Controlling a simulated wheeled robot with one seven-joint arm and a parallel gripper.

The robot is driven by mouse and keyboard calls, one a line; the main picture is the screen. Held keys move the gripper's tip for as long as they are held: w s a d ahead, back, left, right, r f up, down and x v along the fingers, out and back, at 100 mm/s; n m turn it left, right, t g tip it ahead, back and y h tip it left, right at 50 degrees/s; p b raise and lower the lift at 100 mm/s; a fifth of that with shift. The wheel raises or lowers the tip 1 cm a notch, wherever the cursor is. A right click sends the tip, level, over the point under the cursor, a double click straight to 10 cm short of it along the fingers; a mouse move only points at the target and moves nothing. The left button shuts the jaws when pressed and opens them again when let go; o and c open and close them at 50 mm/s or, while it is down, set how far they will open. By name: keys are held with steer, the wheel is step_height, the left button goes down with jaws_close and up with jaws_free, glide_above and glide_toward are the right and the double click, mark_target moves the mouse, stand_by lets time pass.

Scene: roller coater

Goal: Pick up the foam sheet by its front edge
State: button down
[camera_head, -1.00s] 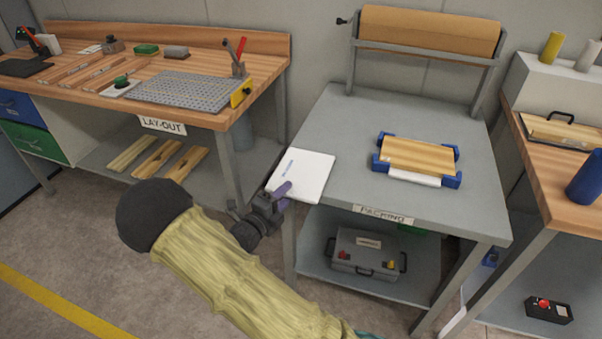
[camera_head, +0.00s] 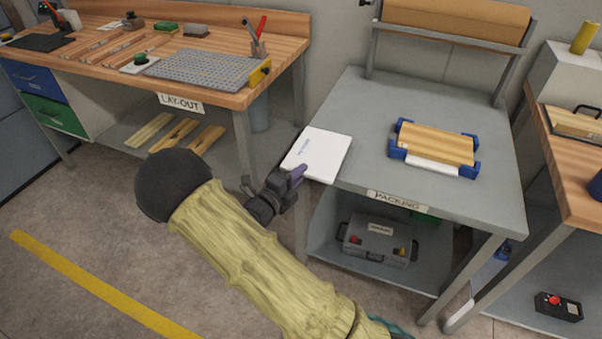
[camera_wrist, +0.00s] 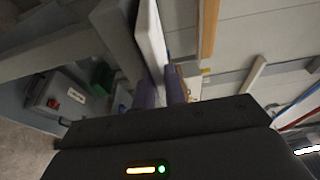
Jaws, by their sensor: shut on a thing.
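The foam sheet (camera_head: 322,152) is a thin white square with a small dark marking. It lies flat at the front left corner of the grey packing table (camera_head: 400,110), its left part reaching to or past the table edge. My gripper (camera_head: 297,175), with purple fingers, is at the sheet's front left edge and shut on it. In the wrist view the sheet (camera_wrist: 152,38) shows edge-on, running down between the two purple fingers (camera_wrist: 160,92). The pinched part is mostly hidden by the fingers.
A wooden piece with blue corner blocks (camera_head: 436,146) sits on the packing table, right of the sheet. A grey case (camera_head: 377,240) is on the shelf below. The lay-out bench (camera_head: 215,90) stands at the left, with open floor in front.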

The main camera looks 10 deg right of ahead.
step_height(320, 180, up, 9)
steer(key=shift+f+p, duration=0.15)
steer(key=shift+p, duration=0.25)
